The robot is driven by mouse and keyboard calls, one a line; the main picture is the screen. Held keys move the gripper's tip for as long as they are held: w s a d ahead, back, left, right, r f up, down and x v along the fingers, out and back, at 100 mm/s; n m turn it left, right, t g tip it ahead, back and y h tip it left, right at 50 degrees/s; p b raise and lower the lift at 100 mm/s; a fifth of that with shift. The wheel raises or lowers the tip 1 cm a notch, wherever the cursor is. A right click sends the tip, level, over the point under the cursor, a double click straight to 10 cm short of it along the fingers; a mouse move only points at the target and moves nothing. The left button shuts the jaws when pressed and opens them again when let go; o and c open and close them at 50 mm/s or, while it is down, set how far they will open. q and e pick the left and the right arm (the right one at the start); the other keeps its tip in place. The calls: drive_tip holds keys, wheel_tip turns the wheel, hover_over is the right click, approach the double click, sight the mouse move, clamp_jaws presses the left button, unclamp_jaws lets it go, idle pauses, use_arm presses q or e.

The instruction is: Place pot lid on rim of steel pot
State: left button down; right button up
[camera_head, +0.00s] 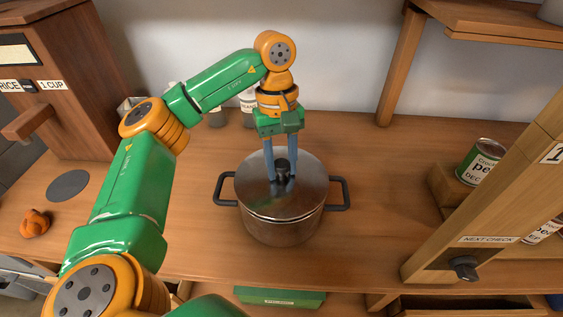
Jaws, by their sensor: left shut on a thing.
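The steel pot (283,232) stands upright on the wooden counter, with a dark handle on each side. The pot lid (258,189) is a shiny metal disc with a dark knob. It lies over the pot's mouth and looks about level, close to the rim; whether it rests fully on the rim all round I cannot tell. My left gripper (280,178) reaches down from above, its two blue fingers shut on the lid's knob. My right gripper is not in view.
Wooden shelving with a can (480,162) stands at the right, and a wooden dispenser (75,85) at the back left. An orange lump (35,223) and a dark disc (68,186) lie at the left. The counter (375,185) right of the pot is clear.

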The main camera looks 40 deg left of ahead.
sight(280, 160)
use_arm(q)
drive_tip(key=shift+f, duration=0.35)
drive_tip(key=shift+c, duration=2)
unclamp_jaws()
drive_tip(key=shift+r, duration=0.15)
drive_tip(key=r, duration=0.2)
drive_tip(key=r+p, duration=0.1)
drive_tip(key=r, duration=0.1)
drive_tip(key=a+r+p, duration=0.1)
drive_tip(key=r, duration=0.2)
drive_tip(key=shift+w, duration=0.25)
drive_tip(key=shift+f, duration=0.15)
